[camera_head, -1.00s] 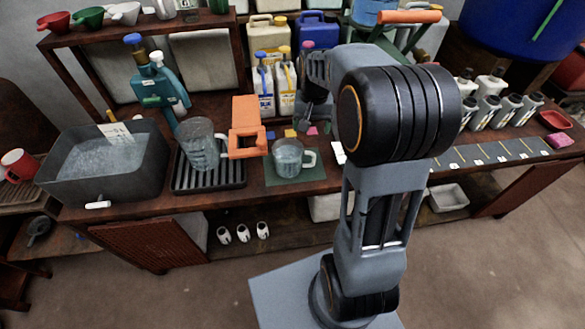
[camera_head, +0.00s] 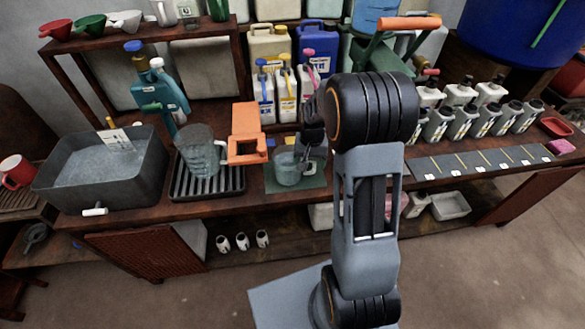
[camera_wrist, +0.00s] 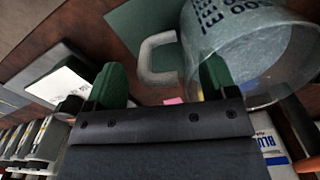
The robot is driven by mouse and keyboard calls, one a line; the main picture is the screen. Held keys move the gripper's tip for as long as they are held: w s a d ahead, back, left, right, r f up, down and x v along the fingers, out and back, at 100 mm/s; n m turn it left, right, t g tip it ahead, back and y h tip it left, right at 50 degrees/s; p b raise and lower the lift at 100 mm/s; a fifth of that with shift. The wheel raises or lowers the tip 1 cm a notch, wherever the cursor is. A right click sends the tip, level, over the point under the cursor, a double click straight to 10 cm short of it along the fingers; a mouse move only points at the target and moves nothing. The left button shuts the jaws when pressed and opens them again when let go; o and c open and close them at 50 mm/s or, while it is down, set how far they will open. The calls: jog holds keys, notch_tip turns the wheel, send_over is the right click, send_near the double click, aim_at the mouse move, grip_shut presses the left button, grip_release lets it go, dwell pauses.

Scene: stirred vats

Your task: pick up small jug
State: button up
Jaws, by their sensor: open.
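The small jug (camera_head: 286,168) is clear, with a handle on its right side, and stands on a green mat (camera_head: 312,184). In the wrist view the jug (camera_wrist: 262,48) fills the upper right, with dark printed marks on its wall. Its pale handle (camera_wrist: 146,62) shows between my two green fingertips. My gripper (camera_wrist: 162,78) is open, one finger on each side of the handle in that view. I cannot tell whether a finger touches the jug. In the head view my gripper (camera_head: 308,142) is at the jug's right, partly covering its handle.
A larger clear jug (camera_head: 199,158) stands on a black slatted tray (camera_head: 208,191) to the left, near an orange bracket (camera_head: 245,128). A grey basin (camera_head: 97,190) is further left. Several bottles (camera_head: 287,98) stand behind. Strips and grey bottles (camera_head: 464,122) are at the right.

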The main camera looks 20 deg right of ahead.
jog(key=shift+f, duration=0.6)
jog(key=shift+c, duration=0.2)
jog(key=c, duration=1.3)
jog(key=shift+o, duration=0.2)
jog(key=shift+r, duration=0.15)
